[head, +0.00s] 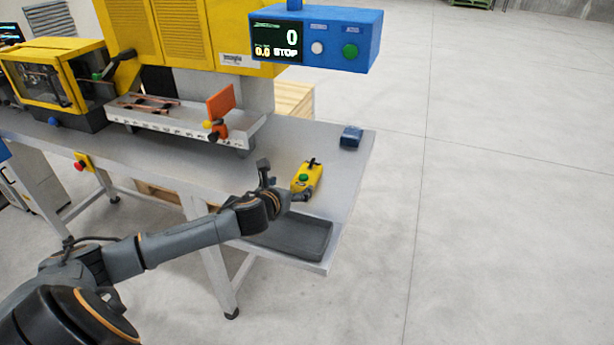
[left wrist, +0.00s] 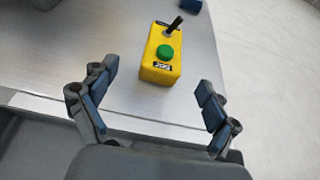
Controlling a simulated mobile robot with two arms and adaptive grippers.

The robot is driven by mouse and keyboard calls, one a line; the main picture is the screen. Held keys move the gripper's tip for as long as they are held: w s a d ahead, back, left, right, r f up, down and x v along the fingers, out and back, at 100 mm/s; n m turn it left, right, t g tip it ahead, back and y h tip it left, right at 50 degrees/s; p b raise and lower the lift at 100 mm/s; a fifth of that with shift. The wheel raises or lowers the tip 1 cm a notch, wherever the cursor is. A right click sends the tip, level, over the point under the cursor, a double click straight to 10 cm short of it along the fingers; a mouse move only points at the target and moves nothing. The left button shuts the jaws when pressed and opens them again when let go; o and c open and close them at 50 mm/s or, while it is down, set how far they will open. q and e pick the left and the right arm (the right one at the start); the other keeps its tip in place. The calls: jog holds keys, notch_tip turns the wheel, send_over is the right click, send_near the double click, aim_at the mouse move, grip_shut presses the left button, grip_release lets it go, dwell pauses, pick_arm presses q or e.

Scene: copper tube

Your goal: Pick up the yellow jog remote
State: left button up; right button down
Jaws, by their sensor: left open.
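The yellow jog remote (head: 307,177) lies on the grey table near its right end. It has a green button and a black lever on top. My left gripper (head: 283,180) is close to the remote on its near side, above the dark tray. In the left wrist view, the remote (left wrist: 161,58) is ahead of the open fingers of my left gripper (left wrist: 155,106), roughly centred between them and apart from both. Nothing is between the fingers. My right gripper is not in view.
A dark tray (head: 290,240) sits at the table's front right corner. A small blue box (head: 351,137) stands behind the remote. A metal trough (head: 180,121) with copper-coloured tubes and an orange plate (head: 220,108) is to the left. The table (head: 345,180) is bare right of the remote.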

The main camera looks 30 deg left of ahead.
aim_at(302, 181)
pick_arm(q)
jog(key=shift+x, duration=1.25)
jog(key=shift+w+f, duration=0.25)
jog(key=shift+w, duration=0.05)
jog(key=shift+w+p, duration=0.15)
jog(key=shift+p, duration=0.15)
jog(key=x, duration=0.2)
jog(key=p+x, duration=0.1)
jog(key=x, duration=0.1)
jog(key=shift+d+f, duration=0.15)
jog(key=shift+d, duration=0.1)
jog(key=shift+w+a+f, duration=0.1)
jog(key=shift+w+f, duration=0.1)
jog(key=shift+w, duration=0.1)
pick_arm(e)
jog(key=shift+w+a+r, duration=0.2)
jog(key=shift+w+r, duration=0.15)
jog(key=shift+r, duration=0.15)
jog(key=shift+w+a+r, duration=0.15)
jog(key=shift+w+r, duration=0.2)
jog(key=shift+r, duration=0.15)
pick_arm(q)
jog(key=shift+c, duration=0.2)
jog(key=c, duration=1.4)
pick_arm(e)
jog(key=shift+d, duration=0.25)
